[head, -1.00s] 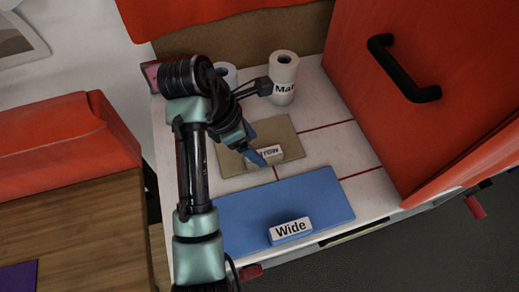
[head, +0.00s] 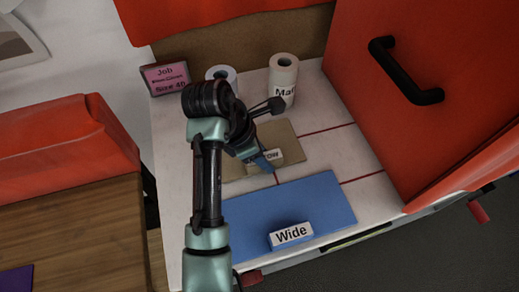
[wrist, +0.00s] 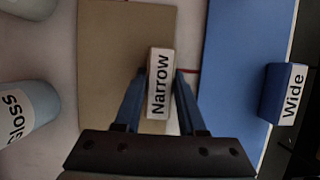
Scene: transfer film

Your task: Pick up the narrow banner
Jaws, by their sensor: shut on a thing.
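The narrow banner is a flat tan sheet (head: 289,143) with a small block labelled "Narrow" (head: 267,157) at its near edge. In the wrist view the tan sheet (wrist: 108,60) lies left of the blue sheet, and the "Narrow" block (wrist: 160,85) stands between my fingers. My gripper (wrist: 160,74) is shut on this block, one blue finger on each side. In the head view my gripper (head: 262,160) reaches down at the block, and my arm hides part of the tan sheet. The sheet appears to lie flat on the white surface.
A blue sheet (head: 320,200) with a "Wide" block (head: 291,235) lies nearer. Two white rolls (head: 284,82) (head: 213,72) and a pink job sign (head: 165,76) stand at the back. A red panel with a black handle (head: 400,75) bounds the right.

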